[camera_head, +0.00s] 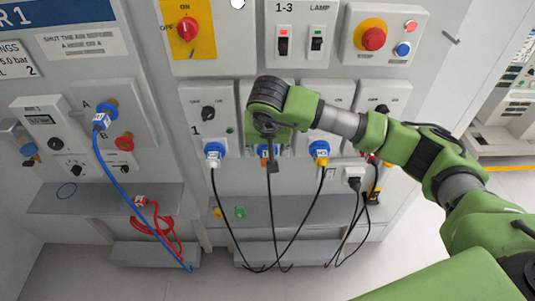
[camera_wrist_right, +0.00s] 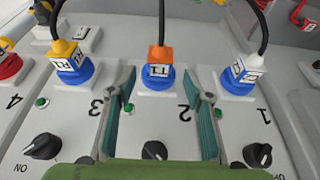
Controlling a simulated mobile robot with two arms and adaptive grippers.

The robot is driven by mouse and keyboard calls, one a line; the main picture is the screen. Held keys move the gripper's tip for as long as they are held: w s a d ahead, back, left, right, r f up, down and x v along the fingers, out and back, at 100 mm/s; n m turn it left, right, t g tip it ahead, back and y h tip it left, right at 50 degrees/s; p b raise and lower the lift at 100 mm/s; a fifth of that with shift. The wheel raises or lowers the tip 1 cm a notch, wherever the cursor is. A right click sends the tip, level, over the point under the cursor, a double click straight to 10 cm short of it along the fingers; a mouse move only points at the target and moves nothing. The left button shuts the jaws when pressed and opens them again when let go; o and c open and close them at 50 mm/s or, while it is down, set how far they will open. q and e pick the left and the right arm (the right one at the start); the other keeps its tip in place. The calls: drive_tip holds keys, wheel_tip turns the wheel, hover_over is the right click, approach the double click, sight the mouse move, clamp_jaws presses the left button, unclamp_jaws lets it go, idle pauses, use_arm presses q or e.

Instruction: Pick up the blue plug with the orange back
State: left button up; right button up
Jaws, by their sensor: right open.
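The blue plug with the orange back (camera_wrist_right: 160,72) sits in the socket of panel 2, with a black cable leaving its back. In the head view my right gripper (camera_head: 270,150) hangs in front of panel 2 and covers most of this plug. In the right wrist view the two fingers of this gripper (camera_wrist_right: 163,88) are open, one on each side of the plug, with visible gaps between. I cannot tell whether the fingertips are level with the plug in depth. My left gripper is not in view.
A white-backed blue plug (camera_head: 213,151) and a yellow-backed blue plug (camera_head: 320,153) sit on either side, with black cables hanging. Rotary knobs (camera_wrist_right: 155,150) are on the panels. A grey ledge (camera_head: 285,211) runs below. A blue-cabled plug (camera_head: 101,119) is at the left.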

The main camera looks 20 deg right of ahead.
sight(268, 157)
drive_tip(key=p+x, duration=0.1)
drive_tip(key=x, duration=0.2)
drive_tip(key=shift+s+f, duration=0.15)
drive_tip(key=shift+f, duration=0.25)
drive_tip(key=c, duration=1.3)
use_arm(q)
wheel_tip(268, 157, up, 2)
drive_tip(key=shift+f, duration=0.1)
use_arm(e)
drive_tip(key=shift+r, duration=0.1)
drive_tip(key=shift+s+a+r+b, duration=0.1)
drive_tip(key=shift+a+r+b, duration=0.05)
drive_tip(key=shift+r+b, duration=0.2)
clamp_jaws()
use_arm(q)
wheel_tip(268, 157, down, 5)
drive_tip(key=b, duration=0.4)
use_arm(e)
drive_tip(key=s+a+r, duration=0.1)
drive_tip(key=s+r, duration=0.2)
drive_tip(key=s, duration=0.3)
drive_tip(key=s+a+r, duration=0.2)
drive_tip(key=s+r, duration=0.2)
drive_tip(key=s, duration=0.3)
drive_tip(key=shift+a, duration=0.25)
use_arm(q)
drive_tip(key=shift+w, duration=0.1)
use_arm(e)
drive_tip(key=shift+r, duration=0.1)
